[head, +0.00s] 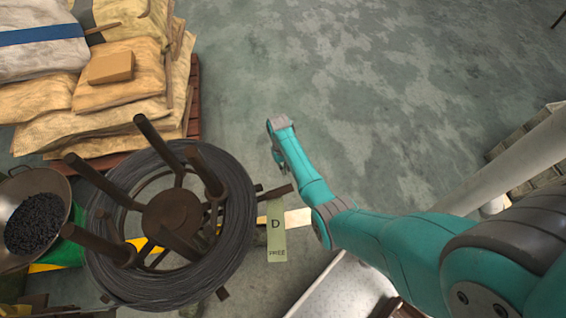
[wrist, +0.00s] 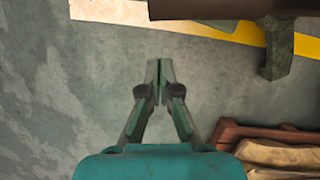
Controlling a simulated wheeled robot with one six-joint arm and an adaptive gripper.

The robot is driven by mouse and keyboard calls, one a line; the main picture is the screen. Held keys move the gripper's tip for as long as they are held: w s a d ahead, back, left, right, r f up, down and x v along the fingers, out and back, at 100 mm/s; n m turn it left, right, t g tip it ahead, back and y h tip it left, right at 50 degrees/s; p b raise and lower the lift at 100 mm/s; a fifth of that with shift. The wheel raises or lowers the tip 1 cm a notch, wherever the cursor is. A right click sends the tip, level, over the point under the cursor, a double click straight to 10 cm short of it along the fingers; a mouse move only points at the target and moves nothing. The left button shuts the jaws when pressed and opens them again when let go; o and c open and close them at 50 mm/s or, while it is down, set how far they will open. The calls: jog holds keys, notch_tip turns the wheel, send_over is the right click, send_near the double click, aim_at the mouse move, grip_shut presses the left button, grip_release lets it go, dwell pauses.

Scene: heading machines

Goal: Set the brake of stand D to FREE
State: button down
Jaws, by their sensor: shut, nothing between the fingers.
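Stand D (head: 172,212) is a dark brown spool frame with upright posts, carrying a coil of black wire (head: 236,222). A pale green plate (head: 277,240) marked D, with FREE at its lower end, is at its right side. A short brown bar (head: 274,192), perhaps the brake lever, sticks out by the plate's upper end, away from FREE. In the wrist view a brown bar (wrist: 220,9) crosses the top, with a greenish-grey piece (wrist: 279,48) hanging beside it. My gripper (wrist: 158,63) is shut and empty, over bare floor and apart from both. Its fingers are not clear in the head view.
Sacks (head: 120,75) are piled on a reddish pallet (head: 194,100) behind the stand; its edge also shows in the wrist view (wrist: 235,132). A pan of dark pieces (head: 35,222) is at the left. A pale pipe (head: 510,165) is at the right. Floor beyond my arm is clear.

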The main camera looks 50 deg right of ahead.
jog(key=shift+s+a+f, duration=0.2)
jog(key=shift+s+a, duration=0.15)
jog(key=shift+s, duration=0.4)
jog(key=shift+s+a+f, duration=0.15)
jog(key=shift+s+a, duration=0.2)
jog(key=shift+s, duration=0.4)
